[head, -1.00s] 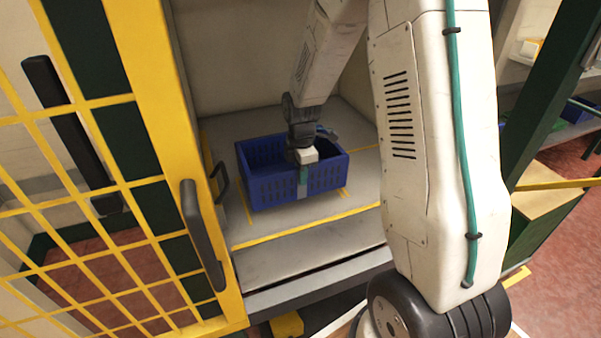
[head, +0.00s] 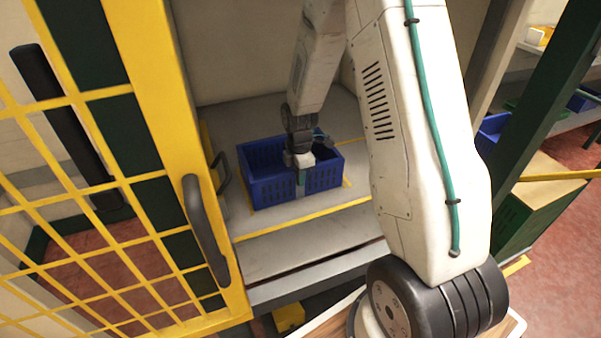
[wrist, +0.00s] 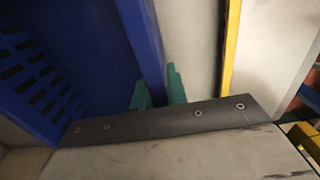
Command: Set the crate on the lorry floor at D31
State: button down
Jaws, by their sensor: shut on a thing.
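The blue crate (head: 265,190) is upright inside the lorry, over the yellow-lined part of the grey lorry floor (head: 290,245). I cannot tell whether its base touches the floor or hangs just above it. My gripper (head: 302,178) is shut on the crate's near wall, pointing down at about the middle of that side. In the wrist view the green fingers (wrist: 157,88) sit at the blue crate wall (wrist: 143,35), partly hidden by the dark gripper body. The crate looks empty where its inside shows. No D31 label is readable.
A yellow mesh door (head: 150,90) with a dark handle (head: 205,230) stands open to the left of the lorry. Yellow lines (head: 300,220) mark the floor around the crate. Bare floor lies in front of the crate. Shelving with blue bins (head: 585,100) is at the right.

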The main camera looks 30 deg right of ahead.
jog(key=c, duration=1.3)
grip_release()
jog(key=shift+r, duration=0.1)
notch_tip(320, 180, up, 8)
jog(key=shift+f, duration=0.15)
notch_tip(320, 180, up, 9)
